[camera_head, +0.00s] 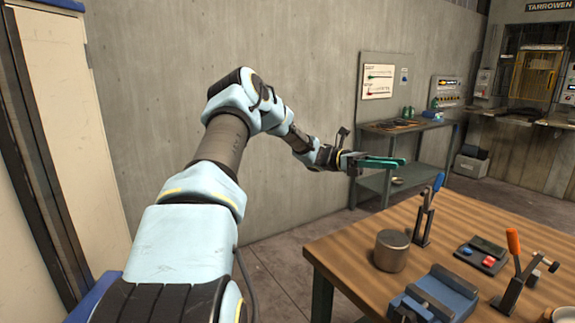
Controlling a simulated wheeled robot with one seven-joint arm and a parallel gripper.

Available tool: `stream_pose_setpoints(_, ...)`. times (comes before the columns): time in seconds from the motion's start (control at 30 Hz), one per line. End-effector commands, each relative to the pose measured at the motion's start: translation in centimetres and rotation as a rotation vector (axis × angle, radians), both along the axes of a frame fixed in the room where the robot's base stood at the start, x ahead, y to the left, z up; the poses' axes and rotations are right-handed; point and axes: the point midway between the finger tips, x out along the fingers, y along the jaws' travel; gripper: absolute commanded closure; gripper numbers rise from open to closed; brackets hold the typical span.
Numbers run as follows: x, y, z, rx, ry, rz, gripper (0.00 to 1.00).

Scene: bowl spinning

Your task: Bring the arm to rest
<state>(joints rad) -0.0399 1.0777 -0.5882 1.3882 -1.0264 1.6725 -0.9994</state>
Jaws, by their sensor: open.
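My arm (190,210) reaches up from the bottom left, bends at a raised elbow and slopes down to the right. My gripper (402,162) is at its far end, with green fingers pointing right. The gripper is open, with nothing visible in it. It is in the air, above and behind the near wooden table's far left part in the picture, and it overlaps the back workbench in view. The gap between the fingers is hard to see from this side.
The wooden table (350,238) at the lower right bears a metal pot (391,250), a blue vise (440,292), a blue-handled lever (427,212), an orange-handled lever (515,265) and a dark tray (483,254). A workbench (410,126) stands behind. A pale cabinet (70,120) stands left.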

Motion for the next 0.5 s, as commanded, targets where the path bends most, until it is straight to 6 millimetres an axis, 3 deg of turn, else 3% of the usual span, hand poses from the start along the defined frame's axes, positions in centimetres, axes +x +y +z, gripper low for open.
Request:
stream_pose_setpoints(0.27, -2.4, 0.1, -3.0, 0.113, -0.145, -0.006, 0.46)
stream_pose_setpoints(0.5, -5.2, 2.0, -7.5, 0.262, -0.375, -0.025, 0.46)
